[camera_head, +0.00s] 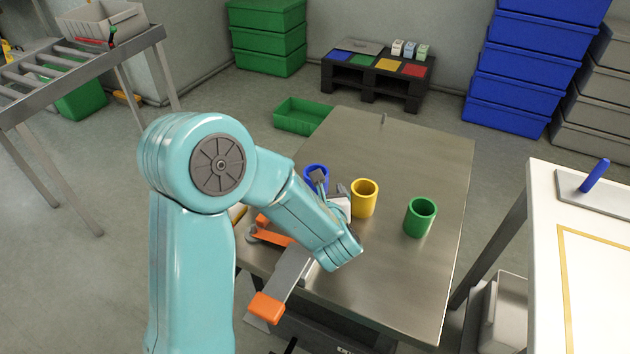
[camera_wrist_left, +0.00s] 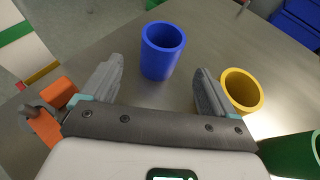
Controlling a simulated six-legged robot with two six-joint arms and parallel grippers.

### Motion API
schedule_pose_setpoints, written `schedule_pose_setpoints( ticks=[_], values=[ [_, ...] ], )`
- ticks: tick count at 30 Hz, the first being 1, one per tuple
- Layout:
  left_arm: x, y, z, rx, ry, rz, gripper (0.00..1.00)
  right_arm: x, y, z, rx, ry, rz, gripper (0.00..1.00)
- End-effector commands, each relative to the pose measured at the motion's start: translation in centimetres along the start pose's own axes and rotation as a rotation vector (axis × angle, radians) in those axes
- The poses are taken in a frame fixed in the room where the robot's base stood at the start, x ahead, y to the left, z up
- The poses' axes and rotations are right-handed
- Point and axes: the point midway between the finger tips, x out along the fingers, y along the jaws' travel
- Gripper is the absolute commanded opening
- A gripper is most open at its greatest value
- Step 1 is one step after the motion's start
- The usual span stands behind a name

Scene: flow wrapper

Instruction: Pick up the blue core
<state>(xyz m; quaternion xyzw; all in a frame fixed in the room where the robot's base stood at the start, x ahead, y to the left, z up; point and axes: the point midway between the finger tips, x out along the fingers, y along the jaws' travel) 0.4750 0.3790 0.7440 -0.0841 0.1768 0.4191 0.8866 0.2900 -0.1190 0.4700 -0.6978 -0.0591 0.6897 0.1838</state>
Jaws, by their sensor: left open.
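The blue core (camera_wrist_left: 162,50) is a hollow cylinder standing upright on the metal table. In the head view the blue core (camera_head: 316,174) is partly hidden behind my left gripper (camera_head: 330,183). In the left wrist view my left gripper (camera_wrist_left: 158,85) is open and empty. Its two grey fingers point toward the blue core, which stands just beyond the gap between them. My right gripper is not in view.
A yellow core (camera_head: 364,198) stands close to the right finger, and a green core (camera_head: 420,217) stands farther right. An orange-handled fixture (camera_head: 268,306) is at the table's left edge. The far part of the table (camera_head: 420,145) is clear.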

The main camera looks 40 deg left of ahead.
Motion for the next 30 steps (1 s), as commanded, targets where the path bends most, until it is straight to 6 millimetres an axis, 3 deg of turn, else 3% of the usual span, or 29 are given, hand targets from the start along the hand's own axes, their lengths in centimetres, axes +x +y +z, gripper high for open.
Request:
schedule_pose_setpoints(
  ticks=[3,11,19,29,30],
  values=[
    [2.6,0.2,-0.1,0.000,0.001,0.004,0.89,0.1,0.0,0.0,0.000,0.000,0.000,0.43],
    [5.3,0.1,0.1,0.001,0.001,0.001,0.89,0.1,0.0,0.0,0.000,0.000,0.000,0.43],
    [9.6,0.0,0.5,0.000,0.000,0.001,0.89,0.0,0.0,0.0,0.000,0.000,0.000,0.43],
    [10.5,-0.1,0.5,0.001,0.001,-0.001,0.89,0.0,0.0,0.0,0.000,0.000,0.000,0.43],
    [10.6,-0.1,0.6,0.001,0.000,-0.001,0.76,0.0,0.0,0.0,0.000,0.000,0.000,0.43]
  ],
)
